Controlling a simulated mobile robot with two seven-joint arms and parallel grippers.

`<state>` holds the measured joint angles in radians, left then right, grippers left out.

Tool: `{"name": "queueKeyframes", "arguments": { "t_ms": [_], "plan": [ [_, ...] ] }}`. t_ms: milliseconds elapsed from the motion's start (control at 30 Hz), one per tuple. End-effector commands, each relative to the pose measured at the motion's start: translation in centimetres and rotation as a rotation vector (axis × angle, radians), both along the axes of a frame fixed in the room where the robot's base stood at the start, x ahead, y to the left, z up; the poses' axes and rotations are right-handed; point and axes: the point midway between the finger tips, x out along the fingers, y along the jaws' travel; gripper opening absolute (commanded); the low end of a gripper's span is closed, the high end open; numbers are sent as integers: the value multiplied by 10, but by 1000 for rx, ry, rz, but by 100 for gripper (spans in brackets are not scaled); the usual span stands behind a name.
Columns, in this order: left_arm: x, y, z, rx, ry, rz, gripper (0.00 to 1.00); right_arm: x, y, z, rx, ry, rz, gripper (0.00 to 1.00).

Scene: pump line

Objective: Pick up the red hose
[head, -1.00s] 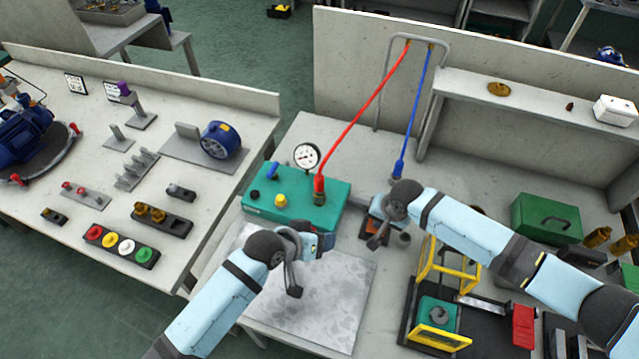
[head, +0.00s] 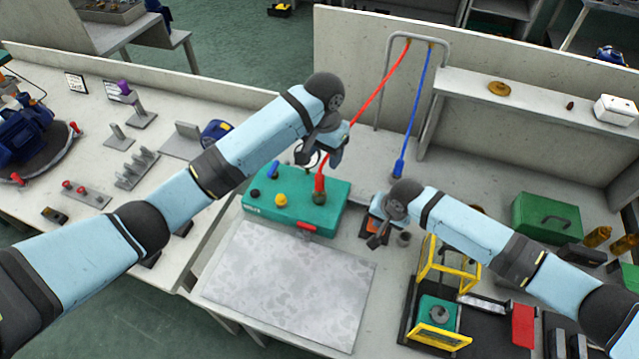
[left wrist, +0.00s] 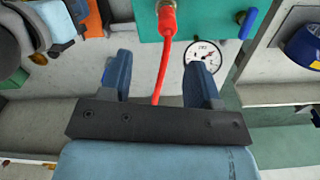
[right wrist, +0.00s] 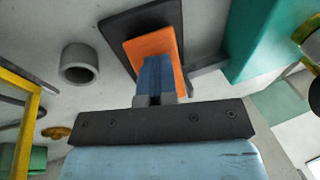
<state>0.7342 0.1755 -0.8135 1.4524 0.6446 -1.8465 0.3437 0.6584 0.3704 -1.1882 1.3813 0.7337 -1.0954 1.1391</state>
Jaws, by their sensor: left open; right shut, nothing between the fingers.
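The red hose (head: 366,108) runs from the hook frame at the back down to a fitting on the green pump box (head: 322,215). My left gripper (head: 321,152) is open beside the hose's lower part and covers some of the gauge in the head view. In the left wrist view, the red hose (left wrist: 163,62) passes between the two open fingers (left wrist: 160,82), with its end at the green box (left wrist: 200,18). I cannot tell whether a finger touches it. My right gripper (head: 374,240) is shut and empty, over an orange and black block (right wrist: 156,52).
A blue hose (head: 414,105) hangs right of the red one. A pressure gauge (left wrist: 203,55) stands close to my left fingers. A grey plate (head: 290,285) lies clear in front of the box. A yellow frame (head: 447,268) stands right of my right gripper.

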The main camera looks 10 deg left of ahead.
Motion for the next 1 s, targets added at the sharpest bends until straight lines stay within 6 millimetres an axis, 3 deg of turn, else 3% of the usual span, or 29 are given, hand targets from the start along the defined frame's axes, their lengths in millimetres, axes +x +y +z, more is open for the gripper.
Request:
{"name": "queueKeyframes", "arguments": {
  "t_ms": [300, 567, 800, 1000],
  "plan": [
    [0, 2, -51, 8, 5, 1, 57, 0, -1, -2, -3, 2, -1, 0],
    [0, 4, -72, 7, 5, 1, 57, 0, -1, -1, -3, 1, -1, 0],
    [0, 10, -107, 7, 5, 0, 57, 0, -1, -1, -3, 1, -1, 0],
    [1, 10, -117, 5, 3, 0, 57, 0, -1, -1, -3, 0, -2, 0]
  ]
}}
